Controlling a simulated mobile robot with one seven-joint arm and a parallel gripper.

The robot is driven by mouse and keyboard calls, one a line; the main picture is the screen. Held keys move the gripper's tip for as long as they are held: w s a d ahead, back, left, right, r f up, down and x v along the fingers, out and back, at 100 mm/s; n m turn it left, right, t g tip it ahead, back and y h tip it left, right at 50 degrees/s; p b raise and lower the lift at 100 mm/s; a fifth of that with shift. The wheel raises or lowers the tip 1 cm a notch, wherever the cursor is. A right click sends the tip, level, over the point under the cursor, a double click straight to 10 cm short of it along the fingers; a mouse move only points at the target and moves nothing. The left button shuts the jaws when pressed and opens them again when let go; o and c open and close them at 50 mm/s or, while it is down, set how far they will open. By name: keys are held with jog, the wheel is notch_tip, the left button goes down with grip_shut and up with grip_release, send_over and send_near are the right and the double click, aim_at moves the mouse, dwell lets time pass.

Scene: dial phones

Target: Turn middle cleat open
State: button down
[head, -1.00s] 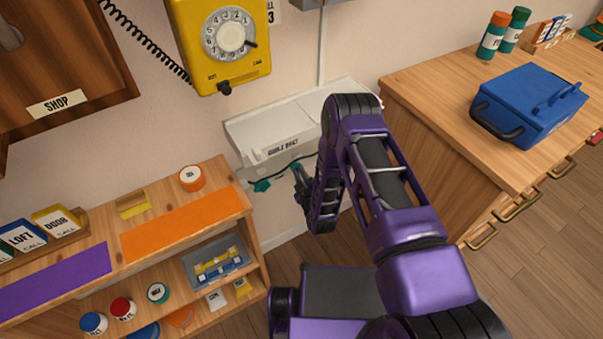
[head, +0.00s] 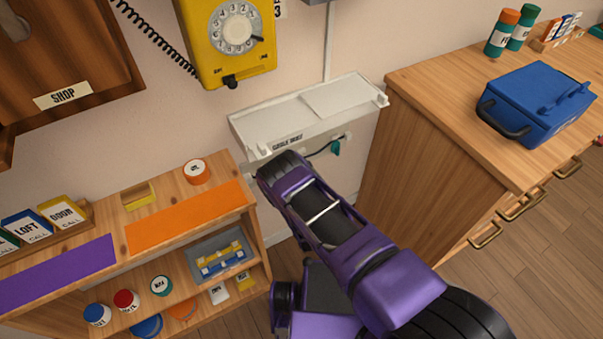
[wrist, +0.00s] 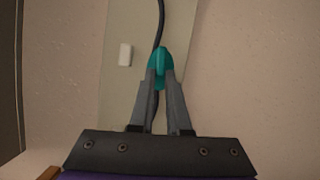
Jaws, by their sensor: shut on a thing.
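A teal cleat (wrist: 160,56) is between the fingertips of my gripper (wrist: 160,77) in the wrist view. The gripper is shut on it. A black cable runs up from the cleat along a pale panel. In the head view my purple arm hides the gripper and the held cleat, so I cannot tell there which cleat it is. Another teal cleat (head: 336,147) shows to the right, under the white cable duct (head: 355,97), with the dark cable beside it.
A yellow dial phone (head: 235,70) hangs above the duct. A wooden shelf (head: 175,195) with jars and cards stands at left. A wooden counter (head: 430,85) with a blue case (head: 535,105) stands at right. A white block (wrist: 125,54) sits left of the cleat in the wrist view.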

jog(key=shift+d+f+n+t+y, duration=0.15)
jog(key=shift+f+n+t, duration=0.15)
jog(key=shift+n, duration=0.65)
jog(key=shift+a+f+n+t+y, duration=0.15)
jog(key=shift+n+t, duration=0.15)
jog(key=shift+n, duration=0.65)
jog(key=shift+d, duration=0.15)
jog(key=c, duration=0.9)
grip_release()
jog(key=shift+f, duration=0.1)
